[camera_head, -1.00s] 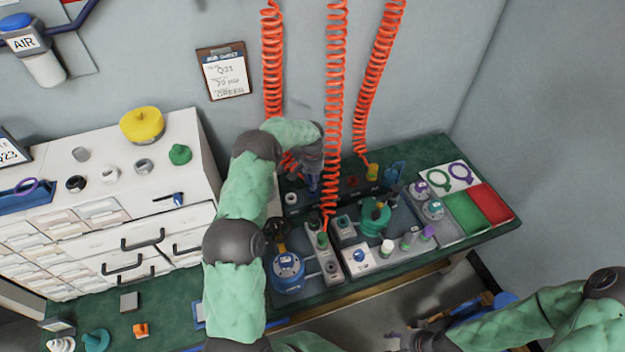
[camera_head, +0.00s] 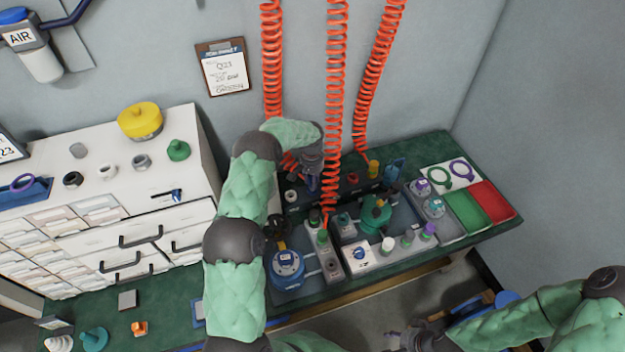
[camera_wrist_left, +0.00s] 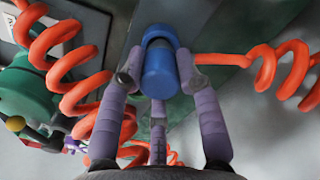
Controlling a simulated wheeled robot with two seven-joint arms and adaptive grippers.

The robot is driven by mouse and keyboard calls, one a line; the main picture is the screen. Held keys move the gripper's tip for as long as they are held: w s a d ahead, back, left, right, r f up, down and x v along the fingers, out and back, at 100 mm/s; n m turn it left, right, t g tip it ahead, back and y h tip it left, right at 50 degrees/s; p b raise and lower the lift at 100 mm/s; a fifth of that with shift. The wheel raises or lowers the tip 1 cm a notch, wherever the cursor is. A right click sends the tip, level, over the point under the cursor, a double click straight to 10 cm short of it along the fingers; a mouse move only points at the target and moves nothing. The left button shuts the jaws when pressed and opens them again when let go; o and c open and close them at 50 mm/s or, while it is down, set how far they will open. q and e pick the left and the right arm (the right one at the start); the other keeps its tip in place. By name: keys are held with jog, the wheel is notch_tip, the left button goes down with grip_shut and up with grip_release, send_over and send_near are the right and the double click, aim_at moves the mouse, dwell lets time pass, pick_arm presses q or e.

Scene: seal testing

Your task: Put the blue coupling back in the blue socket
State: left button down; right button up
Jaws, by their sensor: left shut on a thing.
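The blue coupling (camera_wrist_left: 160,72) is between the purple fingers of my left gripper (camera_wrist_left: 160,78), which is shut on it. An orange coiled hose passes on either side of it in the left wrist view. In the head view my left gripper (camera_head: 312,182) is low over the back of the bench, beside the left and middle hoses, and largely covers the coupling. I cannot make out the blue socket or tell whether the coupling touches it. My right gripper (camera_head: 398,338) is low near the bottom edge, small and partly hidden; its opening is unclear.
Three orange coiled hoses (camera_head: 334,90) hang at the back, close to my left arm. A teal fixture (camera_head: 375,214), a blue round device (camera_head: 286,268) and small fittings crowd the bench. A green tray (camera_head: 466,212) and red tray (camera_head: 492,200) lie at right.

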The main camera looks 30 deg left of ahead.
pick_arm(q)
jog(key=shift+f, duration=0.35)
jog(key=c, duration=0.8)
grip_release()
notch_tip(320, 180, up, 12)
jog(key=shift+s+a+f, duration=0.1)
